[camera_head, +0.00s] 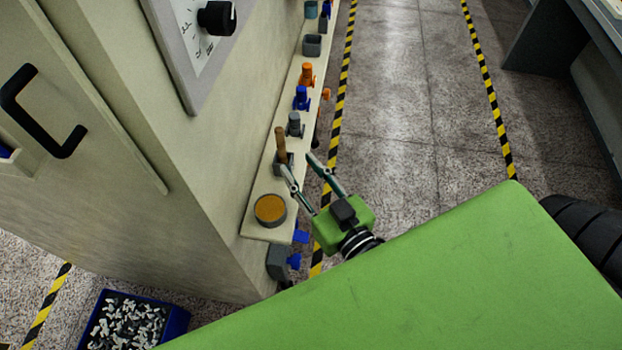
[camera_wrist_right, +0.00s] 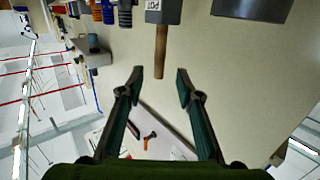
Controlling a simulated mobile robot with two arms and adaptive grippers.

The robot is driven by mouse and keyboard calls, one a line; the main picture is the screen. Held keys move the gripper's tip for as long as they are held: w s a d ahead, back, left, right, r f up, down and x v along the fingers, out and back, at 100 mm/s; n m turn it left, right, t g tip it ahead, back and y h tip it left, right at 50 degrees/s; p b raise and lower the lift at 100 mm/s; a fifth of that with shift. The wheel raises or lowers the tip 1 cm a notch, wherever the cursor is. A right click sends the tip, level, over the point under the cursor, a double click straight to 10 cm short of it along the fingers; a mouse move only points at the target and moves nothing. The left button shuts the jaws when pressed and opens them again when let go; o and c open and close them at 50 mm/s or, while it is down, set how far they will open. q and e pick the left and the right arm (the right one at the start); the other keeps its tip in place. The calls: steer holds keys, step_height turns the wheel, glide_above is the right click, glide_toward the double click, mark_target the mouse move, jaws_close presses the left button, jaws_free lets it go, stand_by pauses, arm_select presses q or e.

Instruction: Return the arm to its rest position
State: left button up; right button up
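My right gripper (camera_head: 298,163) is open and empty beside the narrow cream shelf (camera_head: 258,192) on the machine's side. A brown wooden handle (camera_head: 281,143) stands upright in a grey holder on that shelf, close to the fingertips. In the right wrist view, the spread fingers (camera_wrist_right: 158,74) show with the tip of the wooden handle (camera_wrist_right: 161,50) between them in the picture. I cannot tell the depth gap, and I see no grip on it. The grey holder (camera_wrist_right: 164,10) carries dark lettering. My left gripper is not in view.
A round orange-topped pot (camera_head: 270,210) sits at the shelf's near end. Grey, blue and orange spindle parts (camera_head: 302,98) line the shelf further back. A blue bin (camera_head: 135,320) of small parts is on the floor. The aisle (camera_head: 420,110) is clear.

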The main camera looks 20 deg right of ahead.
steer(key=shift+s+d+r, duration=0.1)
steer(key=shift+s+d, duration=0.1)
steer(key=shift+s, duration=1.45)
